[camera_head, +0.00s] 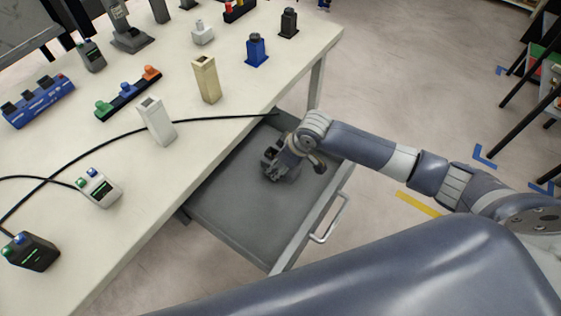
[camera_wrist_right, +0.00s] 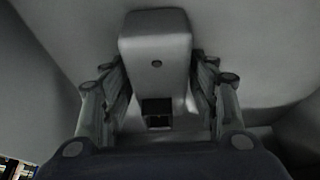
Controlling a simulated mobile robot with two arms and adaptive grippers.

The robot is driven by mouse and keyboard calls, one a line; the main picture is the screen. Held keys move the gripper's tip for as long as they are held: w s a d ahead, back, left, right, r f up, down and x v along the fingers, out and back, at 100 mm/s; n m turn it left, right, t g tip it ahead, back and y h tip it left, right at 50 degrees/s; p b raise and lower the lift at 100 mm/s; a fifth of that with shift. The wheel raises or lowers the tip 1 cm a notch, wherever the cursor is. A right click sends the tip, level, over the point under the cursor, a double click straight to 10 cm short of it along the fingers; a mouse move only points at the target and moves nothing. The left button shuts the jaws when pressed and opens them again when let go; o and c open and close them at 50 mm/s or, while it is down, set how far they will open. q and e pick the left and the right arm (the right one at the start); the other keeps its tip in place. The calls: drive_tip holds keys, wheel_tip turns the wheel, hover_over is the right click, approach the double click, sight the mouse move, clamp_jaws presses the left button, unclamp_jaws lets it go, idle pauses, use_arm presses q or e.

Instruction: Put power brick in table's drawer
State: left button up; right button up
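My right gripper (camera_head: 270,164) reaches down into the open grey drawer (camera_head: 230,215) under the table's right edge. In the right wrist view, a grey block, which looks like the power brick (camera_wrist_right: 155,42), lies between the two fingers (camera_wrist_right: 158,72). The fingertips appear to press on its sides. It has a small round hole and a dark square socket. In the head view the gripper hides most of the block, so I cannot tell whether it touches the drawer floor. My left gripper is not in view.
The white table (camera_head: 150,195) carries several devices, including a white block (camera_head: 157,122), a beige block (camera_head: 206,80) and a blue one (camera_head: 256,52). A black cable (camera_head: 215,118) runs across it. The drawer's handle (camera_head: 332,222) faces right. Most of the drawer floor is clear.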

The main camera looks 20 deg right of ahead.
idle(0.3)
drive_tip(key=p+v, duration=0.1)
drive_tip(key=v, duration=1.1)
drive_tip(key=shift+r+p, duration=0.25)
drive_tip(key=shift+p, duration=0.05)
